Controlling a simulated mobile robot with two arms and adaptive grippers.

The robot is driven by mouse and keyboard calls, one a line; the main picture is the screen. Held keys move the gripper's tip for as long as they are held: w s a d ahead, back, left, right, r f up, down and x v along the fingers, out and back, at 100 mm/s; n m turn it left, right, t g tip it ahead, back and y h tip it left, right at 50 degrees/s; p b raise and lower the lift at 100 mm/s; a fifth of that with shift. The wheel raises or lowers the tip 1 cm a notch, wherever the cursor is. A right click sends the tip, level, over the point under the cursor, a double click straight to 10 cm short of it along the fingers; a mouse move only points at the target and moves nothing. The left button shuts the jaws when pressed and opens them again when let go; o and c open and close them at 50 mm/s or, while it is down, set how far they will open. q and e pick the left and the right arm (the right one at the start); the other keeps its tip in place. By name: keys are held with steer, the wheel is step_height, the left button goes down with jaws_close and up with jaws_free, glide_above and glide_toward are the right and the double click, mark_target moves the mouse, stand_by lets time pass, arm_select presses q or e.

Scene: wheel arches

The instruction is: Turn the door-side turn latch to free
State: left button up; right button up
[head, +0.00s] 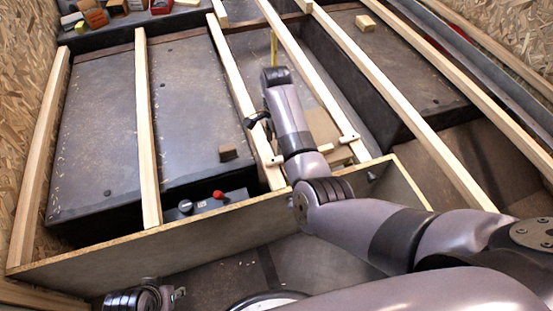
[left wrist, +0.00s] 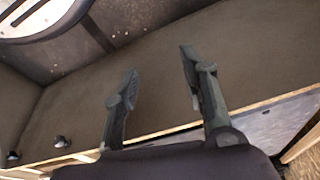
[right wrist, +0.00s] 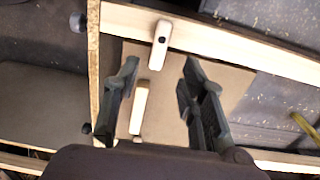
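A pale wooden turn latch (head: 349,137) sits on the batten right of a tan panel. In the right wrist view this latch (right wrist: 160,45), with a dark pivot hole, lies across the batten and over the panel's edge (right wrist: 222,82). Another small latch (head: 275,160) is on the left batten. A pale bar (right wrist: 139,108) lies on the panel between them. No marking shows which latch is door-side. My right gripper (right wrist: 160,75) is open and empty above the panel, mostly hidden by my arm in the head view. My left gripper (left wrist: 158,65) is open and empty, low at left.
A plywood-edged board (head: 150,243) stands in front of the battens. Behind it is a dark box with a red knob (head: 217,195). Long battens (head: 147,120) run over the dark wheel arches. A wood block (head: 365,23) and several small blocks lie at the back.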

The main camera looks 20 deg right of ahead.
mark_target(277, 159)
step_height(277, 159, down, 6)
steer(key=shift+r+b, duration=0.15)
steer(key=shift+b, duration=0.7)
step_height(277, 159, down, 2)
steer(key=shift+b, duration=0.4)
steer(key=shift+f, duration=0.4)
arm_select(q)
steer(key=v, duration=0.6)
steer(key=shift+r, duration=0.15)
steer(key=shift+a, duration=0.15)
arm_select(e)
steer(key=shift+c, duration=0.5)
arm_select(q)
steer(key=shift+w, duration=0.1)
arm_select(e)
jaws_close()
